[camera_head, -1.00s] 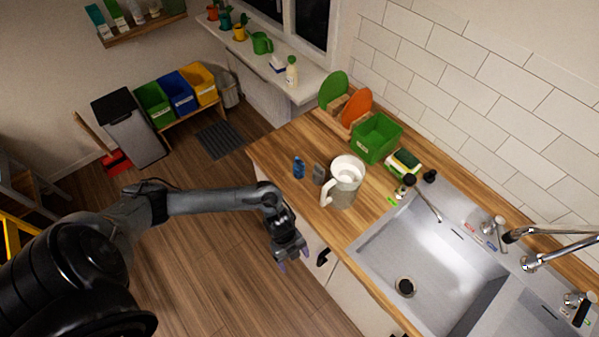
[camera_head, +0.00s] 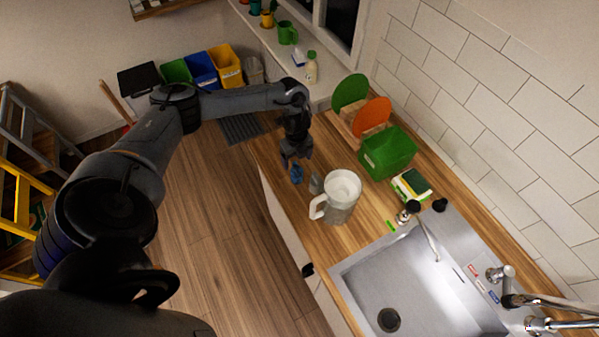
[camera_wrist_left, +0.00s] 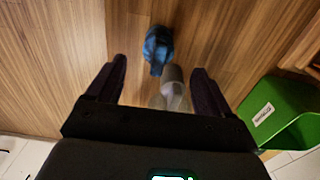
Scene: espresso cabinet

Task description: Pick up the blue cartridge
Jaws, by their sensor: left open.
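The blue cartridge (camera_head: 297,175) stands on the wooden counter near its left edge, partly hidden under my left gripper (camera_head: 296,158) in the head view. In the left wrist view the blue cartridge (camera_wrist_left: 158,46) lies just beyond the fingertips, a little left of the middle of the gap. My left gripper (camera_wrist_left: 158,70) is open, with its two dark fingers apart and nothing held. A grey cartridge (camera_wrist_left: 172,84) shows between the fingers in that view, below the blue one. My right gripper is not in view.
Close by stand the grey cartridge (camera_head: 316,184) and a white pitcher (camera_head: 342,196). Behind are a green bin (camera_head: 388,155) and a rack with green and orange discs (camera_head: 371,115). A sink (camera_head: 400,285) lies in front. The floor left of the counter is clear.

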